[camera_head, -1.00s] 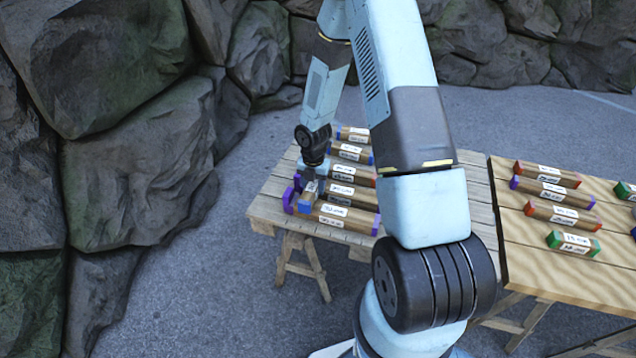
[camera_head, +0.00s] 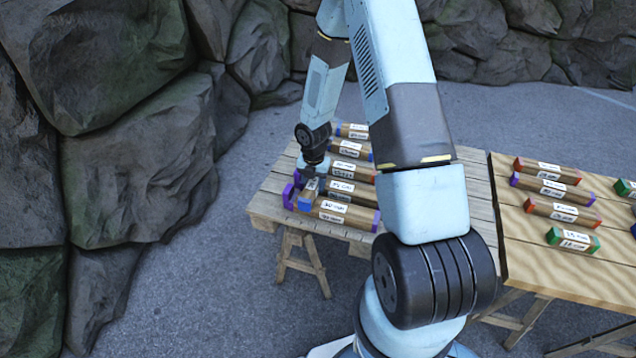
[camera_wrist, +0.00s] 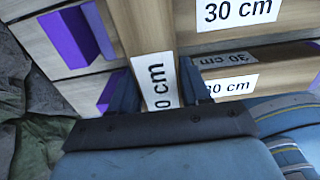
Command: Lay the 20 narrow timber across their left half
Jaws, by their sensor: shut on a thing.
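My gripper (camera_head: 313,172) is shut on a timber (camera_head: 308,190) with a blue end, at the left end of the slatted table; the wrist view shows this timber (camera_wrist: 145,30) between the fingers. Its label is partly covered and reads only "0 cm". The held timber crosses over the left part of two timbers with purple ends, the front one (camera_head: 346,214) and the one behind it (camera_head: 351,192). Their purple ends (camera_wrist: 68,36) stick out left of it, and their labels read 30 cm. Whether it touches them, I cannot tell.
More labelled timbers, such as one at the back (camera_head: 353,131), lie behind on the slatted table (camera_head: 268,200). A second table (camera_head: 530,255) at right holds several timbers with red, purple and green ends. Rock walls (camera_head: 130,170) stand at left and behind.

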